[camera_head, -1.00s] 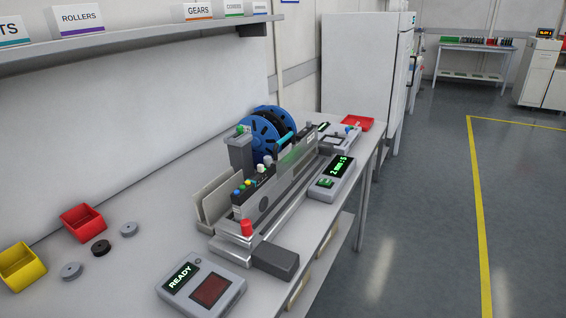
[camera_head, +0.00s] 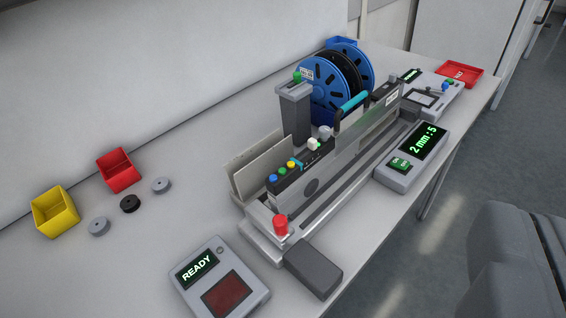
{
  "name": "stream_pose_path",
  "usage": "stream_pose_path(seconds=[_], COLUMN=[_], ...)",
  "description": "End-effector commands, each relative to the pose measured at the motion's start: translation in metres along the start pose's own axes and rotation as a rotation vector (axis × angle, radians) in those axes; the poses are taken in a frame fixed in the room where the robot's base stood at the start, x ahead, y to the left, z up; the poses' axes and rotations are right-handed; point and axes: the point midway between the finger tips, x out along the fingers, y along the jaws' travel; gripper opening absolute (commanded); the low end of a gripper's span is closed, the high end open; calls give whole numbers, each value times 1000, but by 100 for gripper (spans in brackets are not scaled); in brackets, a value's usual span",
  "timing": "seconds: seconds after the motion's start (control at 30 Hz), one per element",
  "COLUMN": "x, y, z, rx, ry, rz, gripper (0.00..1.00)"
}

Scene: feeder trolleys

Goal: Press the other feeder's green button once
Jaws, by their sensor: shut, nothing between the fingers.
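A grey feeder (camera_head: 345,155) sits on the bench, with blue reels (camera_head: 327,95) behind it. I cannot tell which feeder this is, and no second feeder is clear. My gripper is not in view.
A READY panel with a dark red square (camera_head: 221,297), a dark block (camera_head: 312,268) and a red knob (camera_head: 280,224) are at the near end. Red (camera_head: 120,171) and yellow (camera_head: 54,210) bins stand left. Floor is at right.

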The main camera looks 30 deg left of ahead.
Motion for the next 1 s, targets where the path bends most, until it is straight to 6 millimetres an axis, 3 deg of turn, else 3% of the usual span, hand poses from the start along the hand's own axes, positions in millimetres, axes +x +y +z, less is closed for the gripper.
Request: stream_pose_path(seconds=[0.27, 0.6, 1.0], x=[14, 96, 176], y=[-4, -34, -90], z=[-7, -21, -6], rx=[-15, -130, -325], ry=[-28, -181, -354], rz=[5, 33, 28], gripper=[0, 0, 0])
